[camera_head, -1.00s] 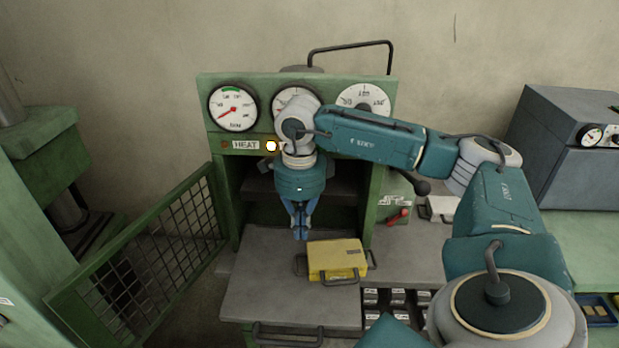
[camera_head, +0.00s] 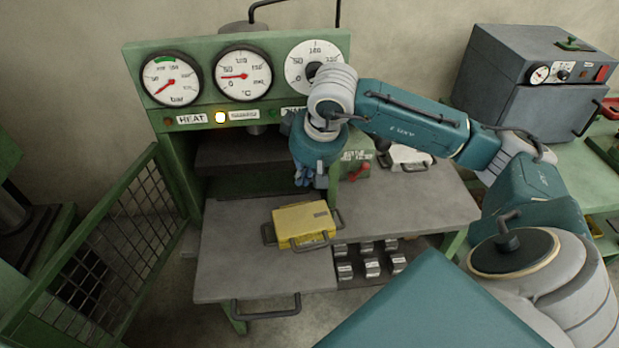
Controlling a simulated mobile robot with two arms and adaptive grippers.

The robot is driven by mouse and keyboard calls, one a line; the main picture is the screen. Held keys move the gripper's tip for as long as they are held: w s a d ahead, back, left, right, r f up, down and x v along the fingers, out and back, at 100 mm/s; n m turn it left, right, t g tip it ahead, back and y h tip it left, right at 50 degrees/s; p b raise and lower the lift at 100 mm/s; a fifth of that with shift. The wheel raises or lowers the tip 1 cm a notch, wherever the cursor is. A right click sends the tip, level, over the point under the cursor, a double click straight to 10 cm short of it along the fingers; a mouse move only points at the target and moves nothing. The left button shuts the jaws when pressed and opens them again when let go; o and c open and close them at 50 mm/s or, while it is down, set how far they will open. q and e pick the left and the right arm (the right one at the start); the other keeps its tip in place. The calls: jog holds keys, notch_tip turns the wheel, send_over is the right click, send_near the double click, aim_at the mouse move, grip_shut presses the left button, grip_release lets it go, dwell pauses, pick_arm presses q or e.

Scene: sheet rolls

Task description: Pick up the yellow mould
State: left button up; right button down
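The yellow mould (camera_head: 300,224) is a flat block with dark handles at its sides. It lies on the grey pull-out plate (camera_head: 235,275) in front of the green press. My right gripper (camera_head: 312,181) is above and behind the mould in the picture, near the press's right post, apart from the mould. Its blue fingers are small and foreshortened, so I cannot tell how far they are open. Nothing shows held in them. My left gripper is out of view.
The green press (camera_head: 135,75) with three dials stands behind the plate. A mesh guard (camera_head: 95,245) is at left. Small metal blocks (camera_head: 372,267) sit on a low shelf right of the plate. A red-handled item (camera_head: 358,173) and a grey oven (camera_head: 535,90) are farther right.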

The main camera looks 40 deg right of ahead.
aim_at(300, 206)
jog(key=p+x, duration=0.3)
jog(key=x, duration=0.5)
jog(key=shift+w+f, duration=0.1)
jog(key=shift+f, duration=0.2)
jog(key=shift+w+f, duration=0.15)
jog(key=shift+f, duration=0.35)
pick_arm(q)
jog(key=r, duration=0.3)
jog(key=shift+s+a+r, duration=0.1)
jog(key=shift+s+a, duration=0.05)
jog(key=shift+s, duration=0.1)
pick_arm(e)
jog(key=shift+s+f+b, duration=0.25)
jog(key=shift+s+b, duration=0.2)
jog(key=shift+b, duration=0.35)
jog(key=shift+s+b, duration=0.3)
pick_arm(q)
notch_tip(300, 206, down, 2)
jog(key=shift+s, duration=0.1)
pick_arm(e)
jog(key=shift+s+a+r, duration=0.1)
jog(key=shift+r, duration=0.1)
